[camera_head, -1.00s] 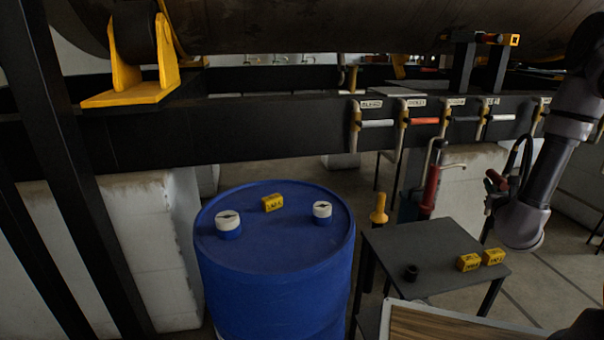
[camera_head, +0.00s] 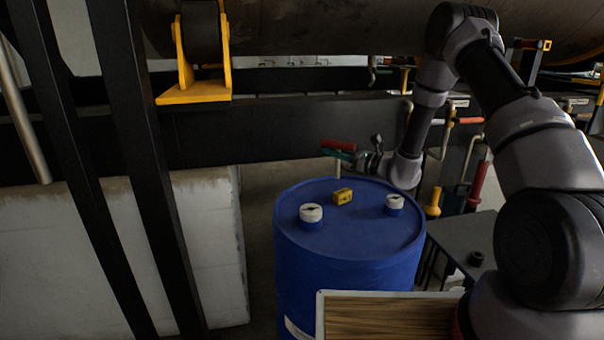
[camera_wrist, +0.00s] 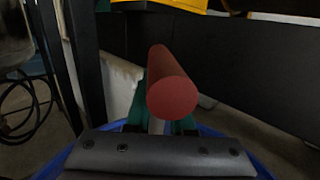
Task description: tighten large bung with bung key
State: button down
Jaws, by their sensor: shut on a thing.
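The blue drum (camera_head: 350,250) stands upright with two white-capped bungs on its lid. The left bung (camera_head: 311,213) looks larger; the smaller bung (camera_head: 394,203) is to the right. Both caps have dark marks on top. My gripper (camera_head: 341,154) is shut on a red-handled tool, apparently the bung key (camera_head: 337,145), above the far side of the drum lid and apart from both bungs. In the wrist view, the red handle (camera_wrist: 172,95) points toward the camera between green fingers. The tool's lower end is hidden there.
A small yellow labelled block (camera_head: 343,196) sits on the lid between the bungs. A dark side table (camera_head: 458,240) with a black ring (camera_head: 476,258) stands at right. Black posts (camera_head: 130,150) rise at left, and a dark beam (camera_head: 270,130) runs behind the drum.

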jog(key=s+a+f+n+g+y, duration=0.1)
jog(key=s+a+f+n+g, duration=0.2)
jog(key=s+a+n+g, duration=0.5)
jog(key=s+n+g, duration=0.1)
jog(key=n+g, duration=0.2)
jog(key=g, duration=0.6)
jog(key=shift+s+a+g+y, duration=0.2)
jog(key=shift+s+g+y, duration=0.1)
jog(key=shift+g+y, duration=0.1)
jog(key=shift+n+g+h, duration=0.3)
jog(key=shift+g, duration=0.1)
